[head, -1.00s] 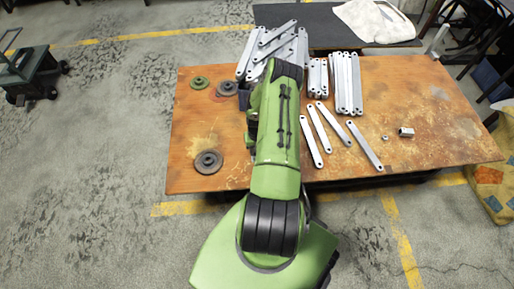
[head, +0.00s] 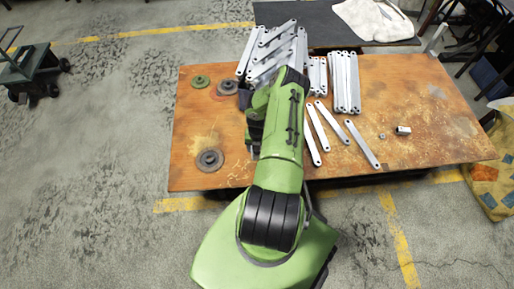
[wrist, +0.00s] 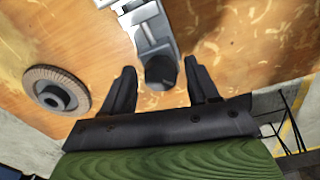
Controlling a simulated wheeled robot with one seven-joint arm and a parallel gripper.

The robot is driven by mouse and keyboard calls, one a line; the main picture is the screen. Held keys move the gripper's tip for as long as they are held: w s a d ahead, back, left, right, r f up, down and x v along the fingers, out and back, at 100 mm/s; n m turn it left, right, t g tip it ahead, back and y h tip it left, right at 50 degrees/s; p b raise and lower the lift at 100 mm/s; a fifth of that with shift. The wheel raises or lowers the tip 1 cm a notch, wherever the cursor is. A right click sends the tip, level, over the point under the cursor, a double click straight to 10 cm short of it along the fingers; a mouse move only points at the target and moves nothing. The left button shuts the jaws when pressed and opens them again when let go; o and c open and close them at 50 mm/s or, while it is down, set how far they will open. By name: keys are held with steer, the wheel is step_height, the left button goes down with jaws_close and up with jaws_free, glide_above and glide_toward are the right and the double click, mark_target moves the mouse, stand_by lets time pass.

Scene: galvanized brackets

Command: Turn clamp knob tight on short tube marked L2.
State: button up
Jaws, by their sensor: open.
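In the wrist view a dark round knob (wrist: 161,71) sits at the near end of a grey metal clamp or tube piece (wrist: 149,26). No L2 mark can be read. My gripper (wrist: 160,68) is open, with one black finger on each side of the knob and visible gaps to both. I cannot tell whether the fingertips are at the knob's depth. In the head view my arm hides the knob and clamp, and only a dark part of my gripper (head: 253,134) shows at its left.
A grey disc (wrist: 56,90) lies left of my gripper; several discs (head: 209,160) lie on the left of the rusty-brown table (head: 440,120). Galvanized brackets (head: 345,82) are stacked at the back, with several loose ones (head: 362,144) and a small metal tube (head: 403,130) to the right.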

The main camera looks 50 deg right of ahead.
steer(key=n+b, duration=0.1)
steer(key=n, duration=0.3)
steer(key=n+b, duration=0.1)
steer(key=n, duration=0.4)
steer(key=shift+f, duration=0.1)
steer(key=n+b, duration=0.1)
steer(key=n, duration=0.4)
steer(key=n+b, duration=0.1)
steer(key=n, duration=0.3)
steer(key=c, duration=0.9)
steer(key=shift+c, duration=0.2)
